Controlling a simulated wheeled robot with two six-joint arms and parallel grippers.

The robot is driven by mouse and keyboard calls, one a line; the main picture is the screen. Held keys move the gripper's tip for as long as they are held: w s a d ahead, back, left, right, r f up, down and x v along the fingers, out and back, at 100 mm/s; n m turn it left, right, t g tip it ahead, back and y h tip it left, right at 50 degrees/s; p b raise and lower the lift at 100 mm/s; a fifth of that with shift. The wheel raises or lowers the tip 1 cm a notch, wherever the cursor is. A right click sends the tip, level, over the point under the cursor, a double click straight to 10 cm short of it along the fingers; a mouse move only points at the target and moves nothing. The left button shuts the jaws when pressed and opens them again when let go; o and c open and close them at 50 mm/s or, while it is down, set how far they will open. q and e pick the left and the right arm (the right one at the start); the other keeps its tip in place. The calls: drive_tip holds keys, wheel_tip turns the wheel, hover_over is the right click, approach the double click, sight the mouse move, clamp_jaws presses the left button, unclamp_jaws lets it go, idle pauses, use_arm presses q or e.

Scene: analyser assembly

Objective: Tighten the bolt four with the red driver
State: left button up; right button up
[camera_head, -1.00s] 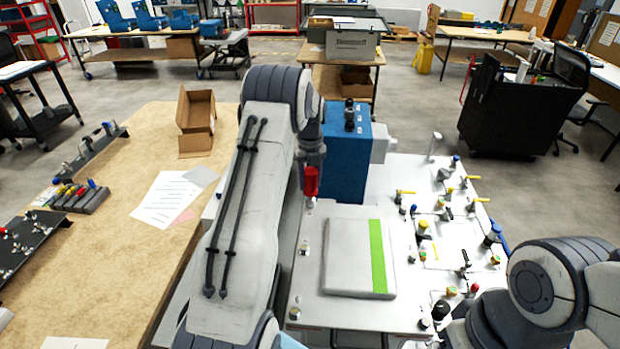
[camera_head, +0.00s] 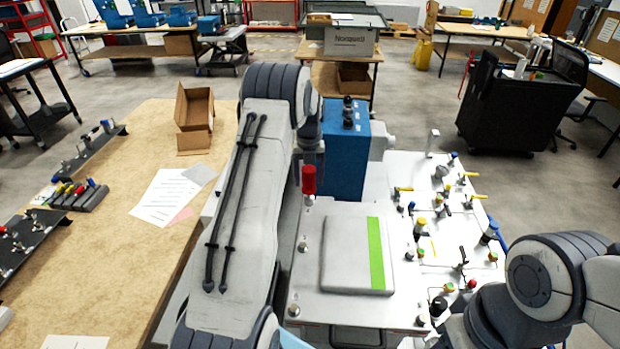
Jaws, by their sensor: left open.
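The red driver (camera_head: 309,180) stands upright at the back left corner of the white panel (camera_head: 308,270), its lower end at a bolt there. My left gripper (camera_head: 307,153) is open just above and behind the driver, partly hidden by my left arm. Whether its fingertips touch the driver is hard to tell. Other bolts sit along the panel's left edge, one in the middle (camera_head: 303,245) and one at the front (camera_head: 293,311). My right arm comes in at the lower right; its gripper is out of view.
A grey plate with a green stripe (camera_head: 376,255) lies on the panel. A blue box (camera_head: 345,155) stands behind it. Several valves and fittings crowd the right side. The wooden table (camera_head: 130,270) at left holds a driver rack (camera_head: 80,195), papers and an open carton (camera_head: 194,108).

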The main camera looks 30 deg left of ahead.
use_arm(q)
drive_tip(key=n, duration=0.6)
drive_tip(key=shift+s+p, duration=0.1)
drive_tip(key=shift+p, duration=0.2)
drive_tip(key=n, duration=0.6)
drive_tip(key=shift+s, duration=0.1)
drive_tip(key=n, duration=0.6)
drive_tip(key=shift+s+p, duration=0.1)
drive_tip(key=shift+p, duration=0.25)
drive_tip(key=n, duration=0.5)
clamp_jaws()
drive_tip(key=shift+a, duration=0.1)
